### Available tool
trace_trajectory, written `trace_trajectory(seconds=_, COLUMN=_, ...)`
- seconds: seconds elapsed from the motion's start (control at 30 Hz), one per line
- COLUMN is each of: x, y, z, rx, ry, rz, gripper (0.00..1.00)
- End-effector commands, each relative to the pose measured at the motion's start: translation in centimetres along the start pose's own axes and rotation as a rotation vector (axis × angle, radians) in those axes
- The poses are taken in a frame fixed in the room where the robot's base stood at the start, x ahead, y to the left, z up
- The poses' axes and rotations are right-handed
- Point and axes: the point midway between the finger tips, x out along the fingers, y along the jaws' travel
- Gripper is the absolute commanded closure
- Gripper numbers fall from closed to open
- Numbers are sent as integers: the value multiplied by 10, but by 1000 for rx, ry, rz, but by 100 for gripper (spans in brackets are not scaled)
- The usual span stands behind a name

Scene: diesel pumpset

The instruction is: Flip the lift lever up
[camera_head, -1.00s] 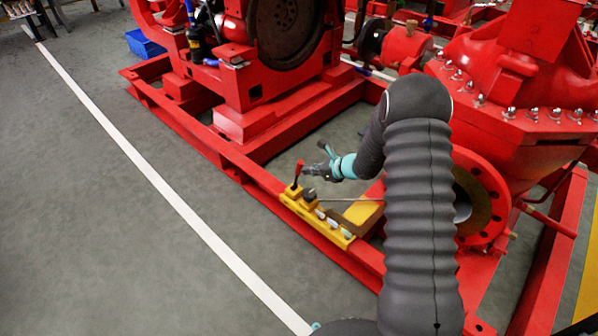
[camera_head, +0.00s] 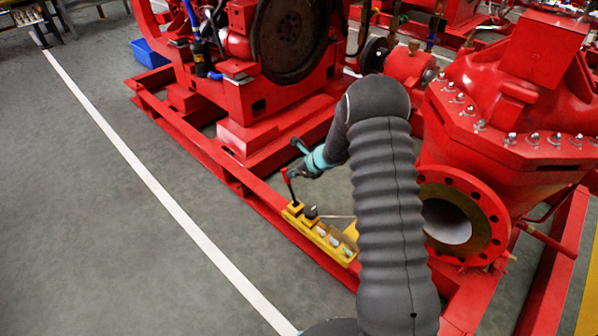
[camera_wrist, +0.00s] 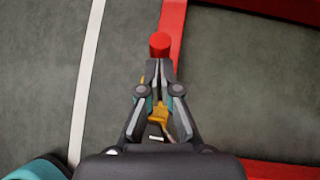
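The lift lever (camera_head: 285,180) has a red handle on a dark stem. It rises from the left end of the yellow control block (camera_head: 340,250) on the red base frame and leans left in the head view. My gripper (camera_head: 292,172) is just right of the handle. In the wrist view my gripper's fingertips (camera_wrist: 160,66) are drawn close together, with the round red lever end (camera_wrist: 160,44) at their tips. I cannot tell whether they clasp the lever or only touch it. Part of the yellow block (camera_wrist: 158,112) shows between the finger links.
A shorter dark lever (camera_head: 311,212) stands right of the lift lever on the block. The red engine (camera_head: 275,95) rises behind, and a red pump with a flange (camera_head: 490,215) is at the right. Grey floor (camera_head: 120,240) with a white line is clear at left.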

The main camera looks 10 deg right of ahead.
Motion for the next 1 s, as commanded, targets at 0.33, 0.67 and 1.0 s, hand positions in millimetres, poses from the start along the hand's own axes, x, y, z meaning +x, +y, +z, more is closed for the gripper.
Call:
trace_trajectory(seconds=0.33, x=20, y=-4, z=9, rx=5, ry=-2, rz=-5, gripper=100)
trace_trajectory(seconds=0.67, x=30, y=-12, z=13, rx=12, ry=-3, rz=-12, gripper=100)
trace_trajectory(seconds=1.0, x=36, y=-9, z=16, rx=7, ry=-3, rz=-8, gripper=100)
